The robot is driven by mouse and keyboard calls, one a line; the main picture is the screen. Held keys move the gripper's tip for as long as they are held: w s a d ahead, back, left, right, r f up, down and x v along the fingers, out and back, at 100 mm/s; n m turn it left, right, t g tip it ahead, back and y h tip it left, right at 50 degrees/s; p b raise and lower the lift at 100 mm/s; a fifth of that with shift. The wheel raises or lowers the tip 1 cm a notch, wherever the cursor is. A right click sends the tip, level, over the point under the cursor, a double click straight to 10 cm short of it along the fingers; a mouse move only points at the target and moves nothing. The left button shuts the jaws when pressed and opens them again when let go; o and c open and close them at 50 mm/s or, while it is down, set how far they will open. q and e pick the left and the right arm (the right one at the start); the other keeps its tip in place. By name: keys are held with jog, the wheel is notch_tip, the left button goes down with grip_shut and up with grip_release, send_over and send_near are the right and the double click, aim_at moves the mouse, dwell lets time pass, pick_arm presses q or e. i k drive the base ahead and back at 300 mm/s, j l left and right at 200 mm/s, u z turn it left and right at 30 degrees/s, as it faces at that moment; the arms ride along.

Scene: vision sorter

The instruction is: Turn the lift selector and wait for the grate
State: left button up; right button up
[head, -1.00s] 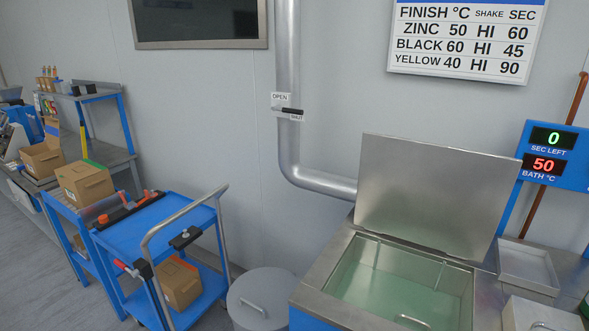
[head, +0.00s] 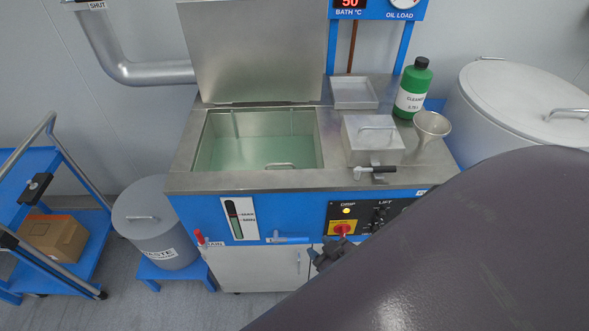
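The blue washing machine has a black control panel (head: 363,208) on its front. The lift selector (head: 381,211), under the word LIFT, is small and dark; my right arm covers the panel's right part, and I cannot read its setting. A red knob on a yellow plate (head: 342,229) sits left of it, under a lit yellow lamp. My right gripper (head: 322,257) is just below and left of this knob, in front of the machine; its finger opening is unclear. The open bath (head: 215,150) holds pale green liquid, with a handle (head: 280,166) at its front edge. The grate itself cannot be made out.
The bath's lid (head: 255,50) stands raised. A grey waste bin (head: 160,222) and blue cart (head: 30,175) stand left.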

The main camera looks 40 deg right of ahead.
aim_at(381, 215)
jog(key=k+l+z, duration=0.1)
jog(key=k+z, duration=0.45)
jog(key=z, duration=1.35)
jog(key=j+z, duration=0.55)
jog(key=z, duration=0.2)
jog(key=k+j, duration=0.15)
jog(key=j, duration=0.25)
jog(key=k+j, duration=0.15)
jog(key=j, duration=0.25)
jog(key=k+j, duration=0.15)
jog(key=j, duration=0.3)
jog(key=k+j, duration=0.15)
jog(key=j, duration=0.25)
jog(key=k+j, duration=0.1)
jog(key=j, duration=0.3)
jog(key=k+j, duration=0.15)
jog(key=j, duration=0.25)
jog(key=k+j, duration=0.15)
jog(key=j, duration=0.3)
jog(key=k+j, duration=0.15)
jog(key=j, duration=0.25)
